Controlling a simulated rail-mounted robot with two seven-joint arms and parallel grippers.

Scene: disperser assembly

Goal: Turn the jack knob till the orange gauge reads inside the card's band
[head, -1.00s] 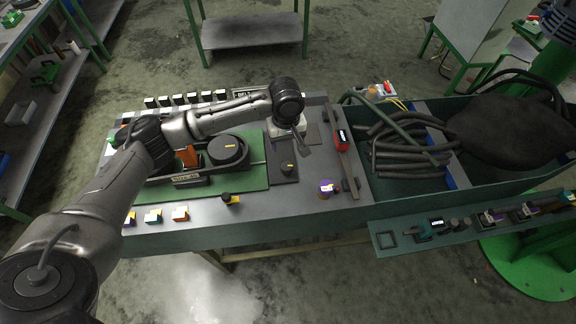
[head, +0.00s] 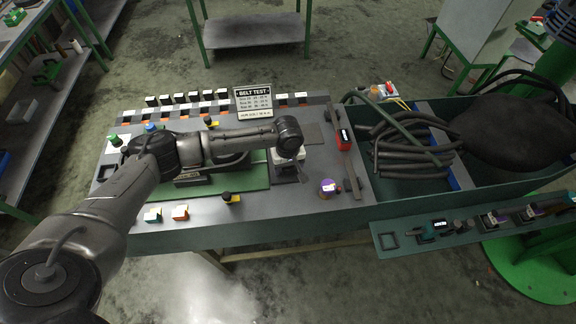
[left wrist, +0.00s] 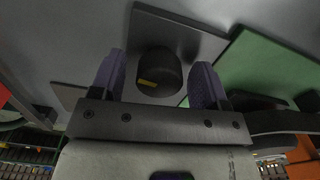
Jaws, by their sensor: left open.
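My left gripper (head: 288,174) is over the dark plate on the bench, its fingers pointing down. In the left wrist view the black round jack knob (left wrist: 158,72), with a yellow mark on its side, sits between the two open purple fingers (left wrist: 157,84). Narrow gaps show on both sides of it. In the head view my gripper and wrist hide the knob. The white-lettered BELT TEST card (head: 253,101) stands upright at the bench's back edge; its band is too small to read. I cannot make out the orange gauge or its reading; my arm covers much of the green plate (head: 240,194).
A black knob with yellow (head: 230,198) is at the front edge. A bin with dark hoses (head: 405,150) adjoins the bench at right.

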